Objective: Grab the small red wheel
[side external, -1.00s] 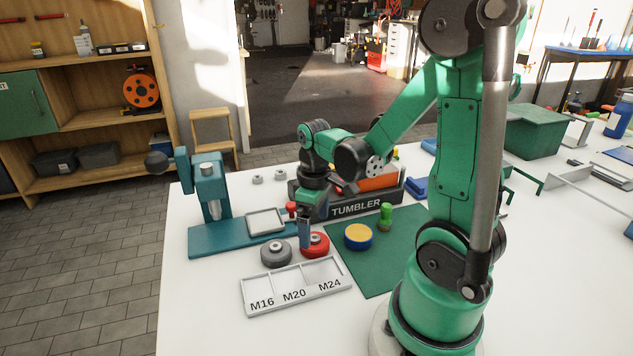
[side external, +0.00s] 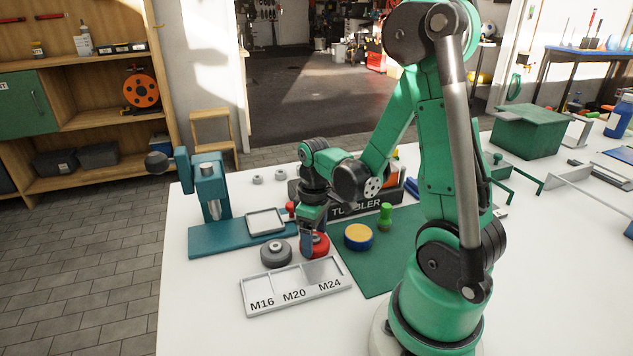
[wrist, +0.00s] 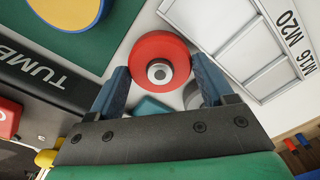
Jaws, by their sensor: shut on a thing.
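The small red wheel (side external: 321,246) has a grey metal hub and lies on the white bench, just behind the labelled tray. My gripper (side external: 312,245) is down at the wheel, and its blue fingers hide part of it. In the wrist view, my gripper (wrist: 160,65) is shut on the red wheel (wrist: 150,43), one finger on each side of its rim. I cannot tell any gap under the wheel.
A grey wheel (side external: 276,253) lies close to the left. The M16/M20/M24 tray (side external: 270,305) is in front. A yellow-blue disc (side external: 358,236) and green peg (side external: 385,216) are right. The TUMBLER box (side external: 340,209) stands behind; a teal press (side external: 209,187) is left.

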